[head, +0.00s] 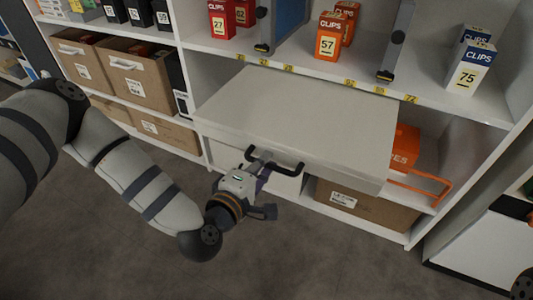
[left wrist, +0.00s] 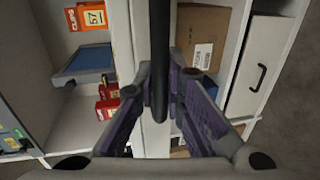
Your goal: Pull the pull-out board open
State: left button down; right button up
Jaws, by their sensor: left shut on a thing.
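The pull-out board (head: 310,115) is a white, thick panel standing out from the shelf unit in the head view. A dark bar handle (head: 275,164) is fixed to its front edge. My left gripper (head: 259,186) is at the left part of this handle, shut on it. In the left wrist view the handle (left wrist: 159,55) runs as a black bar between the two purple-padded fingers of the left gripper (left wrist: 159,98). The fingertip contact is partly hidden in the head view. My right gripper is not in view.
Clips boxes (head: 328,45) stand on the shelf above the board. Cardboard cartons (head: 136,74) sit on the left shelves, and another carton (head: 365,203) lies below the board. An orange wire-like handle (head: 424,187) juts out right of the board. The floor in front is clear.

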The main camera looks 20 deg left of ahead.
pick_arm(q)
jog(key=shift+s, duration=0.5)
jog(key=c, duration=1.7)
grip_release()
jog(key=shift+o, duration=0.2)
jog(key=v, duration=1.2)
